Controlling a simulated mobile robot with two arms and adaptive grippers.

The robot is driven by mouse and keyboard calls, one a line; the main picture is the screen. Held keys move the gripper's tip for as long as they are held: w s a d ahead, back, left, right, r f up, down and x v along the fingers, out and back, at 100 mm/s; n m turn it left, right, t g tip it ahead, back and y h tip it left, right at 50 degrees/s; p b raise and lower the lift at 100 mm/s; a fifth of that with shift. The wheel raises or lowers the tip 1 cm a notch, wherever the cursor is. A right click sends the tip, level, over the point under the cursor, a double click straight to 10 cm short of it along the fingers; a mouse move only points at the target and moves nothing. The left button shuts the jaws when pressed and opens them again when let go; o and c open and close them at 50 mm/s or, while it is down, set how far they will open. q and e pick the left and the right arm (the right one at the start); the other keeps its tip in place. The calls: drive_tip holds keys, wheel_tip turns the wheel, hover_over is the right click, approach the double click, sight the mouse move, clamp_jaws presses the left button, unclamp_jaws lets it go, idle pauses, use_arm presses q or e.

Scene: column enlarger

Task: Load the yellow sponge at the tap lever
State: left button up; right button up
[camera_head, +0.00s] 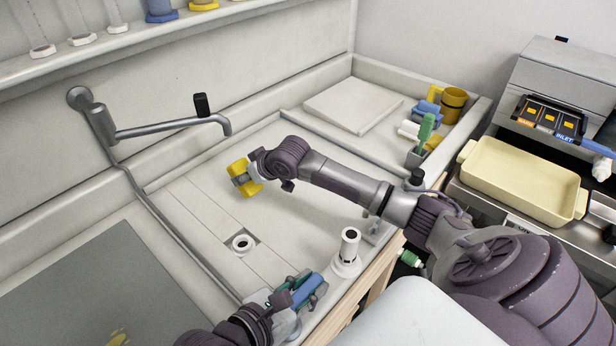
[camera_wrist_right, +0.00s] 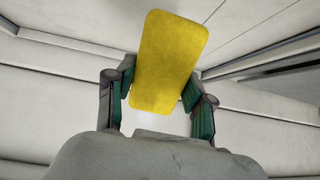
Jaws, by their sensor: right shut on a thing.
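The yellow sponge (camera_wrist_right: 170,62) is a flat block with rounded corners, held between the teal finger pads of my right gripper (camera_wrist_right: 160,95). In the head view the sponge (camera_head: 241,187) hangs above the pale sink floor at the end of my right arm. The tap arm (camera_head: 160,128) reaches out from the back wall, with a black upright lever (camera_head: 201,104) near its bent spout. The sponge is apart from the lever, lower and to its right. My left gripper (camera_head: 297,290) is at the bottom, by a blue object (camera_head: 308,289); whether it grips this is unclear.
A grey panel (camera_head: 90,290) lies at left. A white slab (camera_head: 353,104), yellow cup (camera_head: 454,104) and green brush (camera_head: 426,130) stand at the back right. A cream tray (camera_head: 520,180) is farther right.

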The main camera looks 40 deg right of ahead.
use_arm(q)
clamp_jaws()
drive_tip(key=shift+s+m+g, duration=0.4)
drive_tip(key=shift+m+g, duration=0.4)
drive_tip(key=shift+g, duration=0.1)
drive_tip(key=shift+s+m+g, duration=0.35)
drive_tip(key=shift+m+g, duration=0.45)
drive_tip(key=shift+g, duration=0.1)
drive_tip(key=o, duration=0.6)
unclamp_jaws()
drive_tip(key=v, duration=1.2)
